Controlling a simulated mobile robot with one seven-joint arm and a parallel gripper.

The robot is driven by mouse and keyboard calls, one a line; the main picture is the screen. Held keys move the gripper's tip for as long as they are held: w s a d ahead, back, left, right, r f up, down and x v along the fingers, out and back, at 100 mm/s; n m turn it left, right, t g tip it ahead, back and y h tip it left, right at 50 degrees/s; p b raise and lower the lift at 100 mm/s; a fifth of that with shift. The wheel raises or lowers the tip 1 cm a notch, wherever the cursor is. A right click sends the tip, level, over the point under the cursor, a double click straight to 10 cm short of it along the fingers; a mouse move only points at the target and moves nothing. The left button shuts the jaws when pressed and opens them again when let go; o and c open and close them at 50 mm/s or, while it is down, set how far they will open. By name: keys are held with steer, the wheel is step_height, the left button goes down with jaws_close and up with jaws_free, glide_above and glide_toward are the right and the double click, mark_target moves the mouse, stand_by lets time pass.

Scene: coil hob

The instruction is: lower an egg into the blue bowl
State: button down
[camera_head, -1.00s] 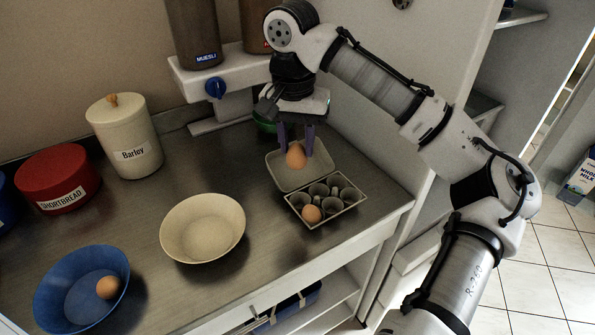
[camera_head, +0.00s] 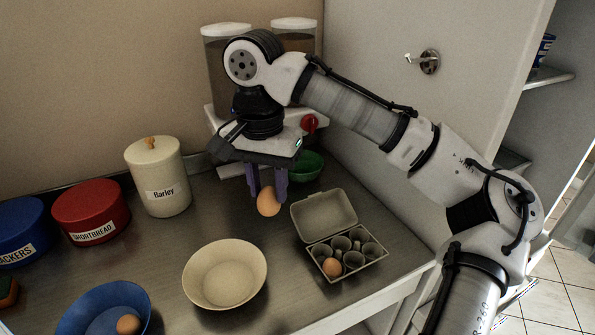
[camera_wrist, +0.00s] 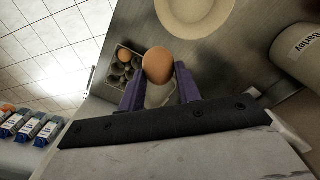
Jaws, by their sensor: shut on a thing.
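My gripper (camera_head: 267,196) is shut on a brown egg (camera_head: 268,203) and holds it in the air, above the counter and left of the egg carton. The held egg (camera_wrist: 157,65) also shows between the purple fingers in the wrist view. The blue bowl (camera_head: 75,318) is at the lower left of the head view, partly cut off by the frame edge, with one brown egg (camera_head: 128,324) inside. The open grey egg carton (camera_head: 318,212) holds one egg (camera_head: 332,267) in its front left cup; its other cups look empty.
A cream bowl (camera_head: 254,262) stands on the counter between the carton and the blue bowl. The Barley canister (camera_head: 158,190), red shortbread tin (camera_head: 88,205) and blue crackers tin (camera_head: 22,225) stand along the back left. A green bowl (camera_head: 308,166) and cereal dispensers are behind my gripper.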

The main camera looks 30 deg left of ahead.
steer(key=s+a+f+p, duration=0.2)
steer(key=s+a+f, duration=0.2)
steer(key=s+a, duration=0.7)
steer(key=s+a+f+p, duration=0.2)
steer(key=s+a+f, duration=0.2)
steer(key=s+a, duration=0.7)
steer(key=s, duration=0.6)
steer(key=shift+a+f, duration=0.15)
steer(key=shift+f, duration=0.15)
steer(key=shift+f, duration=0.1)
steer(key=shift+w+f+b, duration=0.1)
steer(key=shift+f+b, duration=0.55)
steer(key=shift+f, duration=1.3)
steer(key=shift+f+b, duration=1.05)
steer(key=shift+f, duration=1.75)
